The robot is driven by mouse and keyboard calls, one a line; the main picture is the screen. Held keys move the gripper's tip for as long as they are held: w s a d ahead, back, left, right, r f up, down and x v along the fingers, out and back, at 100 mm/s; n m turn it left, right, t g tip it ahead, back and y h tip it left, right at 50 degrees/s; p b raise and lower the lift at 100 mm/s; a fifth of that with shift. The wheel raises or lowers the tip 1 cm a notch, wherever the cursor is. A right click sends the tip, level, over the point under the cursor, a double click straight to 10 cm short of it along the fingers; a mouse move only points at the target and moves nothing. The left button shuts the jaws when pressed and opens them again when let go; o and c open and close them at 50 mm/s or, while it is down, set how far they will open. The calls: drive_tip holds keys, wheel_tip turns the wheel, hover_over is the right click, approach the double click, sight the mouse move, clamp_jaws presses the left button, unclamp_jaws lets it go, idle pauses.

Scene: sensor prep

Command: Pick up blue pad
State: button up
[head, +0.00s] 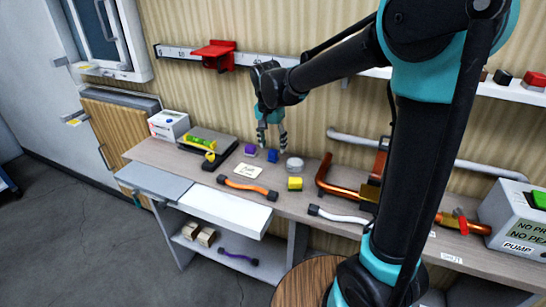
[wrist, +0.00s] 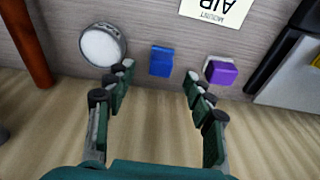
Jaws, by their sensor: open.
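The blue pad (wrist: 161,61) is a small blue block on the grey wooden bench top. In the wrist view it lies beyond my fingertips, between the lines of the two fingers. It also shows in the head view (head: 272,156), just below my gripper (head: 271,138). My gripper (wrist: 158,75) is open and empty, with its fingers spread and the pad apart from them. A purple block (wrist: 221,72) with a white part lies to the right of the blue pad in the wrist view. A round white-topped disc (wrist: 102,45) lies to its left.
A copper pipe (head: 340,190) is to the right. A wall rail (head: 180,52) with a red bracket (head: 213,53) is behind my gripper.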

sight(273, 151)
drive_tip(key=shift+w+d+f, duration=0.1)
drive_tip(key=shift+w+f, duration=0.05)
drive_tip(key=shift+f, duration=0.95)
drive_tip(key=shift+w+f, duration=0.15)
drive_tip(key=shift+f, duration=0.95)
clamp_jaws()
drive_tip(key=shift+r, duration=0.15)
wheel_tip(273, 151, up, 10)
drive_tip(key=shift+f, duration=0.1)
drive_tip(key=c, duration=0.6)
unclamp_jaws()
drive_tip(key=c, duration=0.5)
